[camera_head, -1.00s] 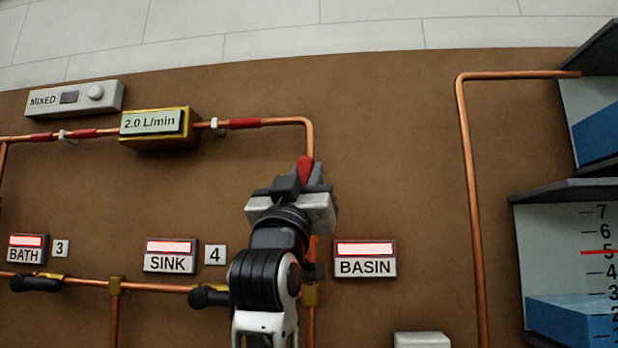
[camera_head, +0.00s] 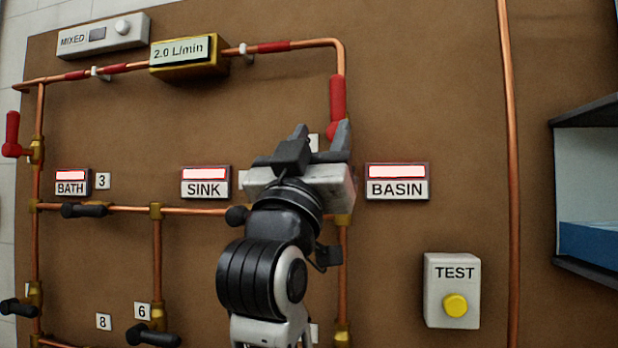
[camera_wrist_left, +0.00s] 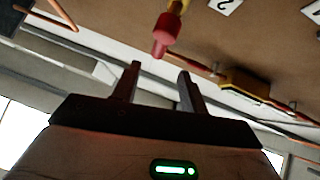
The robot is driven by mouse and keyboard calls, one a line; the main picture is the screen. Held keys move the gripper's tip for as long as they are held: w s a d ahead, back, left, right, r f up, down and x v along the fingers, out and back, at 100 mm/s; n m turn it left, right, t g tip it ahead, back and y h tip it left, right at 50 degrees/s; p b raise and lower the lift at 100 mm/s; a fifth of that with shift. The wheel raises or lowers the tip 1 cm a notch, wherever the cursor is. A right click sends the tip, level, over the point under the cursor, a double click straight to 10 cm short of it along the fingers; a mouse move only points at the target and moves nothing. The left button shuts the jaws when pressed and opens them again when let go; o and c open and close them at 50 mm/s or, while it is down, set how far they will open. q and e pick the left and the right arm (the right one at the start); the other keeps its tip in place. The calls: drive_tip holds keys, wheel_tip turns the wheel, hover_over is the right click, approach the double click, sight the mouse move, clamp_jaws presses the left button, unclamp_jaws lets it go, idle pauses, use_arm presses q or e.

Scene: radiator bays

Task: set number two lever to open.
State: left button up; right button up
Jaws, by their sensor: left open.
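A red lever handle (camera_head: 337,100) stands upright along the copper pipe at the upper right of the pipe loop. My left gripper (camera_head: 320,136) is open and empty, at the lower end of this handle. In the left wrist view the red handle (camera_wrist_left: 165,36) points toward the space between the open fingers (camera_wrist_left: 158,82), with its end apart from them. My right gripper is not in view.
Another red lever (camera_head: 12,135) stands upright at the far left. Black levers (camera_head: 83,211) sit on the lower pipes. The BASIN sign (camera_head: 397,182) is right of my gripper, and a TEST box (camera_head: 452,290) with a yellow button is below it. Bare board lies right of the handle.

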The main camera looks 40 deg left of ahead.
use_arm(q)
drive_tip(key=b+v, duration=0.4)
drive_tip(key=v, duration=0.1)
drive_tip(key=shift+f, duration=0.1)
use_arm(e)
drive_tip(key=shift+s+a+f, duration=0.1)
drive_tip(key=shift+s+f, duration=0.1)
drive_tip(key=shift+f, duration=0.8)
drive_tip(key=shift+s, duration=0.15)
use_arm(q)
drive_tip(key=shift+s, duration=0.1)
